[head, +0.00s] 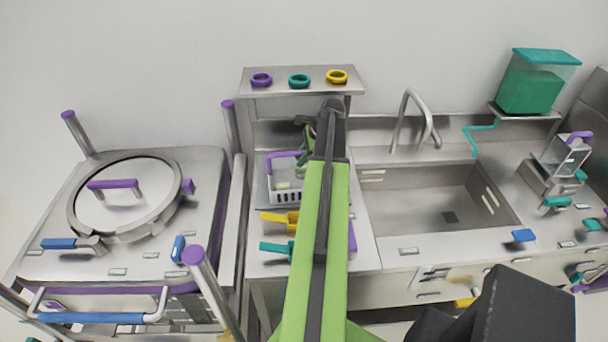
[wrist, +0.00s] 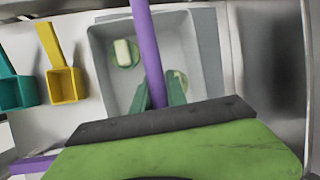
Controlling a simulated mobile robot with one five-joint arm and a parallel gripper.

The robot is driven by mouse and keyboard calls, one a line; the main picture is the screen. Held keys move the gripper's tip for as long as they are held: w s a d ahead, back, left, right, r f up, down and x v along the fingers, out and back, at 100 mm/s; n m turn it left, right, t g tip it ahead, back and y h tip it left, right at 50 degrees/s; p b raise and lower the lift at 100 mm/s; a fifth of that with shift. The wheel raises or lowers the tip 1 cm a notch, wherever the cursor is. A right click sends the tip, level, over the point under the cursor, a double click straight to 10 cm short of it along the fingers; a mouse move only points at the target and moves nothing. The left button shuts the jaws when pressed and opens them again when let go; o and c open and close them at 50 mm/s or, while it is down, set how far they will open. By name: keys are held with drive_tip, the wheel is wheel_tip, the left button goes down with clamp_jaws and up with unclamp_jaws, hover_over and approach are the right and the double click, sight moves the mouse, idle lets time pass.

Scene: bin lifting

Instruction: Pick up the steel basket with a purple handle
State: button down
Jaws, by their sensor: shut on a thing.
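The steel basket (head: 289,197) stands on the counter left of the sink, with slots in its front wall. Its purple handle (head: 284,155) arches over it. In the wrist view the basket's pale rim and wall (wrist: 101,62) surround a white piece and green round shapes. The purple handle (wrist: 147,40) runs down the middle there, between my green fingers. My gripper (wrist: 160,95) is shut on the handle, above the basket's inside. In the head view my gripper (head: 306,146) is partly hidden by my own arm, which also covers the basket's right side.
A yellow scoop (head: 278,219) and a teal scoop (head: 276,247) lie in front of the basket. A shelf (head: 298,88) with three coloured rings stands behind it. The sink (head: 400,205) is to the right, a round-lidded cooker (head: 125,215) to the left.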

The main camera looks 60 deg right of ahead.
wheel_tip(320, 180, up, 4)
drive_tip(key=p, duration=0.3)
drive_tip(key=shift+f+p, duration=0.15)
drive_tip(key=shift+p, duration=0.25)
drive_tip(key=s+d, duration=0.2)
drive_tip(key=s, duration=0.6)
drive_tip(key=s+d, duration=0.2)
drive_tip(key=s, duration=0.7)
drive_tip(key=shift+s+d, duration=0.2)
drive_tip(key=shift+d, duration=0.1)
drive_tip(key=shift+w+f, duration=0.1)
